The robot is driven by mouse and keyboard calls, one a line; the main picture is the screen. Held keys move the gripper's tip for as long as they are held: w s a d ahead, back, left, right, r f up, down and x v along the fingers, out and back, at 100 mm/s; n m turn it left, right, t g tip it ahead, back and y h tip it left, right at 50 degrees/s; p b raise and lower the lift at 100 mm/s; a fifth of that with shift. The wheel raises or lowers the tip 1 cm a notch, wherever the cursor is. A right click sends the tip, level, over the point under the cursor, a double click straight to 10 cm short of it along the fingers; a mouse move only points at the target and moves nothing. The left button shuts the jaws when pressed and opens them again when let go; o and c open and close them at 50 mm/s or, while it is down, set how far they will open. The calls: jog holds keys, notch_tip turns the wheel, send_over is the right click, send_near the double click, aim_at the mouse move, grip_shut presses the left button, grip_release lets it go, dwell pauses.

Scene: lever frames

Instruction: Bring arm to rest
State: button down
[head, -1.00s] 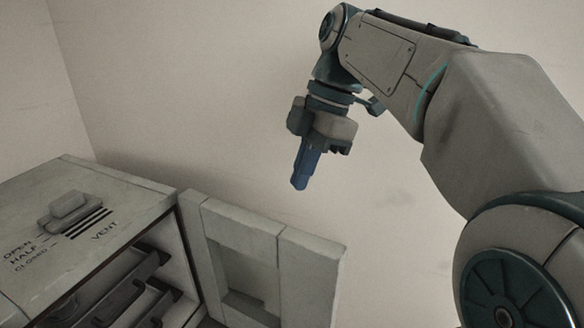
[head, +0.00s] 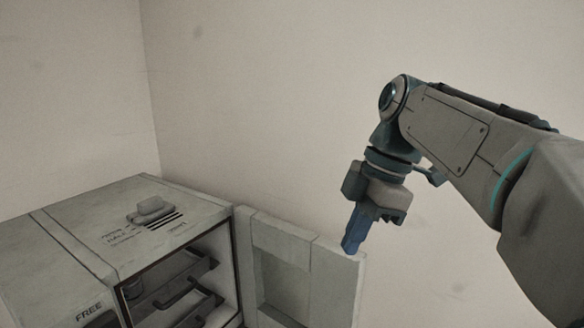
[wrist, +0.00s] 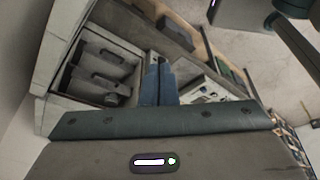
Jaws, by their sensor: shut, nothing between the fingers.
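My gripper (head: 352,240) is in the right half of the head view, pointing down, its blue fingers together and empty. In that view its fingertips overlap the top right corner of the cabinet's open door (head: 330,285); I cannot tell whether they touch. In the wrist view the closed blue fingers (wrist: 158,85) reach away from the camera, with nothing between them. The grey cabinet (head: 70,240) stands at the lower left of the head view.
On the cabinet top are a slider knob (head: 150,208) and vent slots. Inside the open front are dark drawers with handles (head: 190,278), also seen in the wrist view (wrist: 100,75). Plain walls (head: 300,90) stand behind, and the space above the cabinet is free.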

jog(key=s+d+f+m+t+h, duration=0.1)
jog(key=s+f+m, duration=0.2)
jog(key=f+m, duration=0.3)
jog(key=s+d+f+m+t+h+b, duration=0.1)
jog(key=s+d+f+m+t, duration=0.1)
jog(key=f+m, duration=0.5)
jog(key=s+d+f+m+t+h+b, duration=0.1)
jog(key=s+d+f+m, duration=0.1)
jog(key=s+f+m, duration=0.2)
notch_tip(320, 180, down, 4)
jog(key=m, duration=0.3)
jog(key=shift+d+f+h, duration=0.2)
jog(key=shift+h, duration=0.2)
